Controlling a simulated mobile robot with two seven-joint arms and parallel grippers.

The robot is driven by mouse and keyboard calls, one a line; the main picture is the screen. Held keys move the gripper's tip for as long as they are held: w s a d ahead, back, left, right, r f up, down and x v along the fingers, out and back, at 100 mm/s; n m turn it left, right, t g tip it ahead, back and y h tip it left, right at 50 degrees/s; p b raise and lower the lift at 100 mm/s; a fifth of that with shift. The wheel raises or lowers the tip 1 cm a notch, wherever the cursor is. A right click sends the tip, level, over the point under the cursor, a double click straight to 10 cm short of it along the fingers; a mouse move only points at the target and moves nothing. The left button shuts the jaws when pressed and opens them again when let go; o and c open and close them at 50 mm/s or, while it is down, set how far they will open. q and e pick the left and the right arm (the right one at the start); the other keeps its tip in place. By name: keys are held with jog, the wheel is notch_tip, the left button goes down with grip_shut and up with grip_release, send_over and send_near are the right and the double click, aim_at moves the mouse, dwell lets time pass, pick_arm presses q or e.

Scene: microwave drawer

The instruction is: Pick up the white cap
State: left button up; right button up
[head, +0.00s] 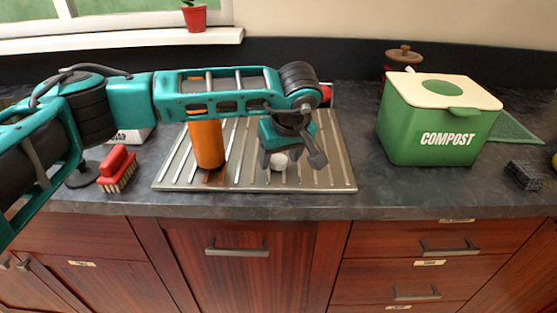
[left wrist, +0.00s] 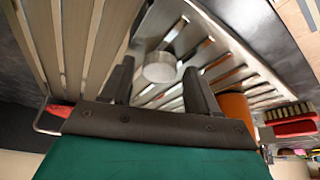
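The white cap (head: 279,161) rests on the metal slatted drying rack (head: 340,178) on the counter. My left gripper (head: 290,165) is just above and around it in the head view, its fingers pointing down. In the left wrist view the cap (left wrist: 160,67) shows as a pale round disc between the two dark fingers of the left gripper (left wrist: 157,82). The fingers are spread apart with visible gaps to the cap on both sides. My right gripper is not in either view.
An orange cylinder (head: 207,146) stands on the rack left of the cap. A red brush (head: 117,170) lies further left. A green compost bin (head: 437,122) stands to the right, with a dark block (head: 523,175) beyond it. Counter between rack and bin is clear.

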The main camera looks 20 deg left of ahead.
aim_at(280, 162)
pick_arm(q)
jog(key=c, duration=0.9)
jog(key=shift+r, duration=0.15)
jog(key=shift+c, duration=0.2)
notch_tip(280, 162, up, 20)
